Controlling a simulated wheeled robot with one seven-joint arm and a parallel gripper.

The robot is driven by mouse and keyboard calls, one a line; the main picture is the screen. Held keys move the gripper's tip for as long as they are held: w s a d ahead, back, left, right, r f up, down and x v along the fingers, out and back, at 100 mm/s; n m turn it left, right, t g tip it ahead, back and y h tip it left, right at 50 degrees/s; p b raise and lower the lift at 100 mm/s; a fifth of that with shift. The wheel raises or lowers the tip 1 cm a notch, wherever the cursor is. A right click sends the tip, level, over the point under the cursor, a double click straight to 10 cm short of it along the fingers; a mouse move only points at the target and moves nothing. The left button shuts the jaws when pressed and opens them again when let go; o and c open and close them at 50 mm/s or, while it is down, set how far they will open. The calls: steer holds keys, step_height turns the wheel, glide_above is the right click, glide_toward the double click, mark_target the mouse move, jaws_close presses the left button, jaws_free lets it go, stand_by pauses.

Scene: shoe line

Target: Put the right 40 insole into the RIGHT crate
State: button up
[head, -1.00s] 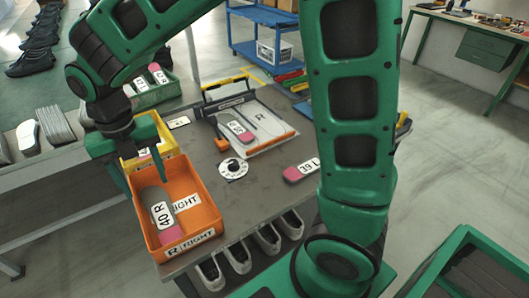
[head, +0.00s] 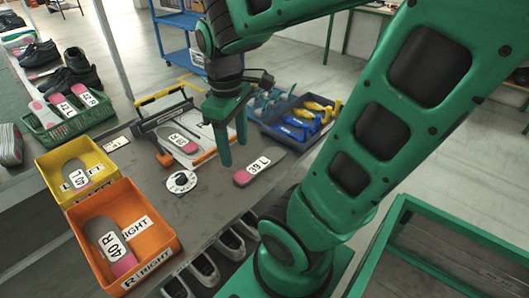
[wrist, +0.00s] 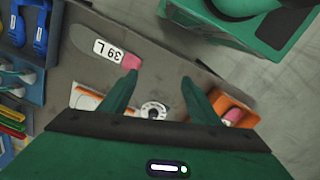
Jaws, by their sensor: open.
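The 40 R insole (head: 112,243), grey with a pink heel and a white label, lies inside the orange RIGHT crate (head: 165,236) at the lower left of the head view. In the wrist view its pink end (wrist: 233,115) shows in the orange crate (wrist: 243,103). My gripper (head: 233,157) is open and empty, above the table beside the 39 L insole (head: 259,166). In the wrist view the open fingers (wrist: 158,82) have nothing between them, and the 39 L insole (wrist: 95,37) lies beyond them.
A yellow crate (head: 103,163) with a labelled insole stands behind the orange one. A fixture (head: 203,148) holds another insole near a round white dial (head: 181,183). A green crate (head: 75,127) holds several insoles. A dark tool tray (head: 262,126) sits at the table's back right.

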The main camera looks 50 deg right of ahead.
steer(key=s+d+f+m, duration=0.1)
steer(key=s+d+m, duration=0.2)
steer(key=s+m, duration=0.5)
steer(key=shift+d+m+y, duration=0.3)
steer(key=shift+m, duration=0.6)
steer(key=shift+w+f, duration=0.3)
steer(key=shift+w, duration=0.35)
